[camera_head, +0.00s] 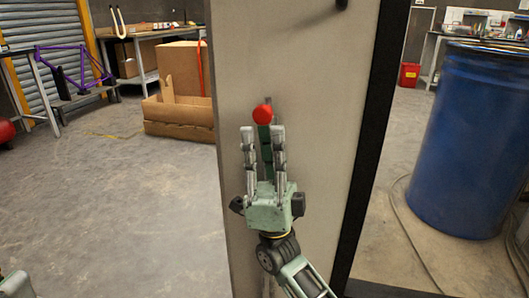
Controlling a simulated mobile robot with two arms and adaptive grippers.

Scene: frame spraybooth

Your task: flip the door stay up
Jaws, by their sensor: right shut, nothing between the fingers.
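The door stay shows in the head view as a red round end (262,115) on a narrow dark green bar (266,146) against the face of a tall beige door (320,110). The bar runs upright, and its lower part is hidden behind my right gripper. My right gripper (264,133) is in front of the door, pointing up, with its fingertips just below the red end. It is shut with nothing held. I cannot tell whether it touches the stay. A pale green part of my left arm shows at the lower left corner; its gripper is out of view.
A large blue barrel (468,140) stands on the right, with a hose on the floor beside it. Cardboard boxes (180,115), a workbench and a purple bicycle frame (75,68) are at the back left. The floor left of the door is clear.

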